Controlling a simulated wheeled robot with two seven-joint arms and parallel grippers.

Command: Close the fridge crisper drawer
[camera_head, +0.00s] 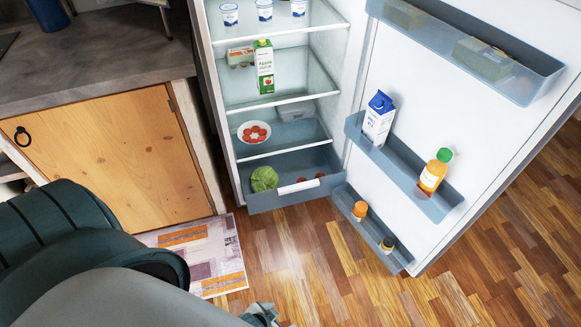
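The crisper drawer (274,201) is at the bottom of the open fridge and stands partly pulled out. Its blue-grey front carries a white bar handle (299,186). A green lettuce (264,178) and some red produce, partly hidden by the front, lie inside the drawer. My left arm comes in from the lower left. Only a small part of what looks like my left gripper (262,314) shows at the bottom edge, well apart from the drawer. Its fingers cannot be made out. My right gripper is out of view.
The fridge door (455,95) is swung wide open to the right, with loaded bins; its lowest bin (378,243) is close to the drawer's right end. A wooden cabinet (110,150) stands left. A patterned rug (203,254) lies before it. The wooden floor ahead is clear.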

